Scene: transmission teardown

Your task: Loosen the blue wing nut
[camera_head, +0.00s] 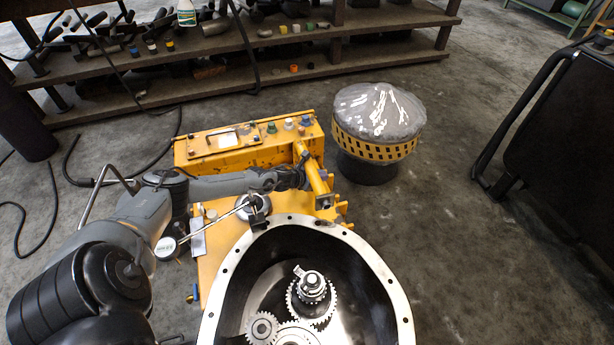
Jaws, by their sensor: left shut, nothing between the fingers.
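The open grey housing (224,292) has a pale flange with bolt holes. Inside it, a metal shaft end with a small nut-like part (312,280) stands above toothed gears (262,328); this part looks silver, not blue. My left arm reaches in from the left over the yellow machine. My left gripper (303,176) is small, dark and shut, with nothing held. It is at the yellow upright bar (319,186), beyond the housing; I cannot tell if they touch. My right gripper is not in view.
The yellow machine (222,262) stands behind the housing, with coloured knobs (272,128) on its rear box. A plastic-covered round part with a yellow perforated band (375,148) stands behind right. A shelf (200,73) with parts spans the back. Floor at right is mostly clear.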

